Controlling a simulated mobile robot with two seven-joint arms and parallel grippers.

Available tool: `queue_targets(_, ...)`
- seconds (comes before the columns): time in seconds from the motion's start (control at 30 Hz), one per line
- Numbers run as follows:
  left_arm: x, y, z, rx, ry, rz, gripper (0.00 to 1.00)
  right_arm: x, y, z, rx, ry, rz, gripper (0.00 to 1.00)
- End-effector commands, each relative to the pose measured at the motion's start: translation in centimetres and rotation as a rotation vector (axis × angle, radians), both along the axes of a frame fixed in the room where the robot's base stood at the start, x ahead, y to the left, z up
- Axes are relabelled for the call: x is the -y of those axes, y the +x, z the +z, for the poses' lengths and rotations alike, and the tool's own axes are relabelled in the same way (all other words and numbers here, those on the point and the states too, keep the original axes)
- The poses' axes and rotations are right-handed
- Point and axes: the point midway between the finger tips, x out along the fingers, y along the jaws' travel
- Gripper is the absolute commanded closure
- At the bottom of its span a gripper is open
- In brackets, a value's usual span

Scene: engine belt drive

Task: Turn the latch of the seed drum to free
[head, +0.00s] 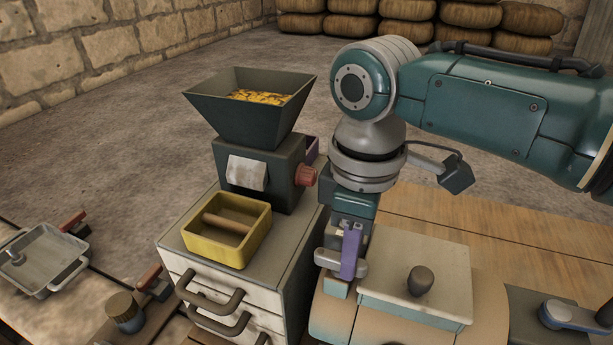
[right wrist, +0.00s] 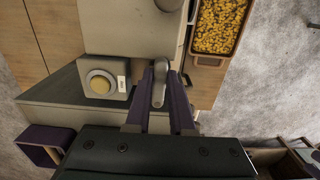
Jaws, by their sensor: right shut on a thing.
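The seed drum appears to be the cream rounded body (head: 395,325) at the bottom of the head view, with a boxy lid (head: 440,262) and dark knob on top. In the right wrist view its pale body (right wrist: 125,35) lies ahead of the fingers. The latch looks like a short grey rounded lever (right wrist: 159,88). My right gripper (right wrist: 159,98), with purple fingers, is shut on this lever, one finger on each side. In the head view the gripper (head: 345,262) points down at the lid's left side. My left gripper is not in view.
A hopper (head: 250,120) with yellow grain stands on a drawer cabinet (head: 290,250), left of my right arm. A yellow bin (head: 215,245) sits in front of it. A blue crank (head: 575,315) is at the right. A grain tray (right wrist: 218,50) shows in the right wrist view.

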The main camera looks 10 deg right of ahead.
Motion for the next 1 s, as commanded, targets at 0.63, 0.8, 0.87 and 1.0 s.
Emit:
queue_targets(0.63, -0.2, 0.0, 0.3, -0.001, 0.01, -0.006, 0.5, -0.1, 0.0, 0.1, -0.001, 0.001, -0.021, 1.0)
queue_targets(0.8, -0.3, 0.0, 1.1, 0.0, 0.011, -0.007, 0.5, -0.1, -0.1, 0.3, -0.002, 0.0, -0.089, 1.0)
queue_targets(0.87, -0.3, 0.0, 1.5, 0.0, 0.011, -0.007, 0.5, -0.2, -0.2, 0.3, -0.002, 0.002, -0.125, 1.0)
queue_targets(1.0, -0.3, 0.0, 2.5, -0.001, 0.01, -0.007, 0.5, -0.3, -0.3, 0.4, -0.004, 0.001, -0.235, 1.0)
